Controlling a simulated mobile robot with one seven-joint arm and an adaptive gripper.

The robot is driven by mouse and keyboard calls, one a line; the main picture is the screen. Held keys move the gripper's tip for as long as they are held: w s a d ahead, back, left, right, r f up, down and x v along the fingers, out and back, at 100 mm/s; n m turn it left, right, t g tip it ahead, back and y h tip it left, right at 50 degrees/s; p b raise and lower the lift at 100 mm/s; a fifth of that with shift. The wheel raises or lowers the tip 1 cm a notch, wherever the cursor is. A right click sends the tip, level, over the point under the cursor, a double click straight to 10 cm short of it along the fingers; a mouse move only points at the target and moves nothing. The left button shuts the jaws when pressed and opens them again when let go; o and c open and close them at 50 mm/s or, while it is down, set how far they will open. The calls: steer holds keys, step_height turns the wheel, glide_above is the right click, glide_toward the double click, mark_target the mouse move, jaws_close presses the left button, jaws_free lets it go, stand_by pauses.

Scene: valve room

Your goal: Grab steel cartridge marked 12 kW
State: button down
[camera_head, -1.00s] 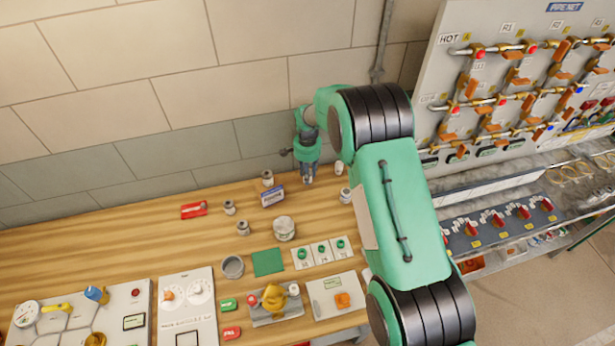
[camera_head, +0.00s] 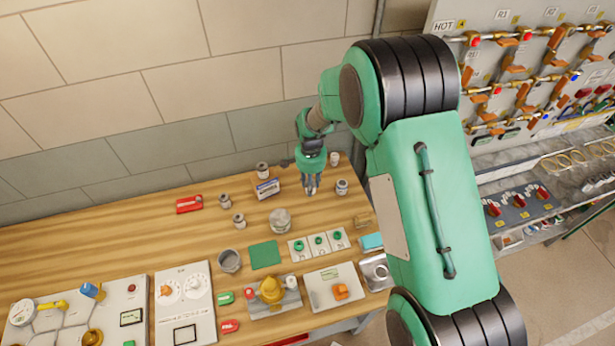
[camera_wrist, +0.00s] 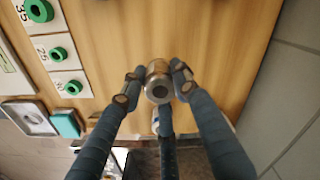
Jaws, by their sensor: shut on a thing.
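My gripper (camera_head: 312,186) is over the back right of the wooden bench, pointing down. In the wrist view its fingers (camera_wrist: 158,82) are closed around a small steel cartridge (camera_wrist: 158,90) with a dark round hole in its end. No marking on it can be read, and in the head view the fingers hide most of it. Other small metal cylinders stand on the bench: one at the back (camera_head: 263,169), two to the left (camera_head: 224,200) (camera_head: 239,220), and one just right of my gripper (camera_head: 342,186). Their markings are too small to read.
A larger tin (camera_head: 280,220), a green mat (camera_head: 265,255) and a card row with green rings (camera_head: 319,242) lie nearer. The wall is behind; a valve panel (camera_head: 530,70) is at right. The bench's left back is fairly clear.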

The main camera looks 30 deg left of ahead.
steer(key=shift+s+d+r, duration=0.2)
steer(key=shift+s+d, duration=1.2)
steer(key=shift+s, duration=0.1)
